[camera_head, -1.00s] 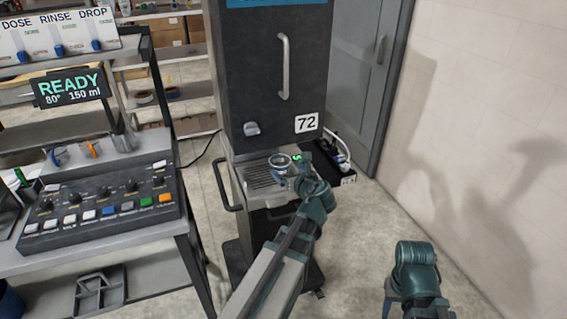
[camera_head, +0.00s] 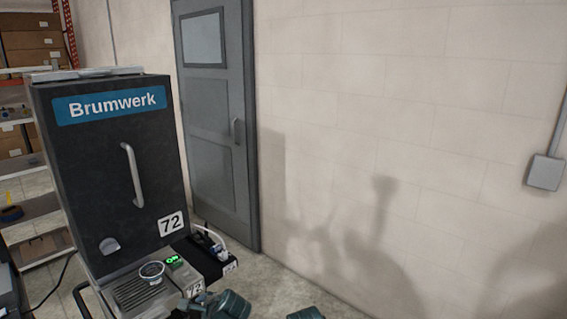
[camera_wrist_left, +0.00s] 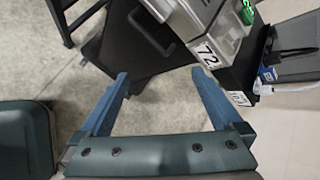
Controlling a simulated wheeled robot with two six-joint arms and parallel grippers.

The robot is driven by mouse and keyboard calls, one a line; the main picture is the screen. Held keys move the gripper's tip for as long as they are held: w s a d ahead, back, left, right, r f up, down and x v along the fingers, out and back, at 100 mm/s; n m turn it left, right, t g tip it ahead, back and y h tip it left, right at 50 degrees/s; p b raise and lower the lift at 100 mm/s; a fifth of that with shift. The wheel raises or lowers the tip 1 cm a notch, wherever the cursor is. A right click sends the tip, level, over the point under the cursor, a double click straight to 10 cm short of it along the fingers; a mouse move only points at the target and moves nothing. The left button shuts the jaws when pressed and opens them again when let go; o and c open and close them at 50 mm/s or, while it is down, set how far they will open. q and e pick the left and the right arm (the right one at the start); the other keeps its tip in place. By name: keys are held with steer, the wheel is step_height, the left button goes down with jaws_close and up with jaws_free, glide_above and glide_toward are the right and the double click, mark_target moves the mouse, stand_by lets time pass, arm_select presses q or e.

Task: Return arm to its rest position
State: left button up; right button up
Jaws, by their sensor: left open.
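My left gripper (camera_wrist_left: 158,78) shows in the left wrist view with its two blue fingers spread wide and nothing between them. Below the fingertips are the floor and the lower part of the dispenser. In the head view my left wrist (camera_head: 230,305) is at the bottom edge, in front of the dispenser's tray, and its fingers are mostly cut off. A dark dispenser (camera_head: 115,190) marked Brumwerk and 72 stands at the left. A round metal-rimmed vessel (camera_head: 152,269) sits on its tray, apart from my gripper. Only a bit of my right arm (camera_head: 305,313) shows; its gripper is out of frame.
A black box with plugs and a white cable (camera_head: 212,256) stands right of the dispenser. A grey door (camera_head: 215,130) and a pale wall (camera_head: 400,130) lie behind. Shelves (camera_head: 30,200) are at far left.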

arm_select(q)
steer(key=s+d+f+n+g+h, duration=0.2)
steer(key=s+d+n, duration=0.4)
steer(key=d, duration=0.3)
steer(key=s+d+f+n+g+h, duration=0.3)
steer(key=s+d+n, duration=0.3)
steer(key=s+d, duration=0.2)
steer(key=shift+d+f+g+h+p, duration=0.3)
steer(key=shift+d+g+h, duration=0.1)
steer(key=shift+d, duration=0.15)
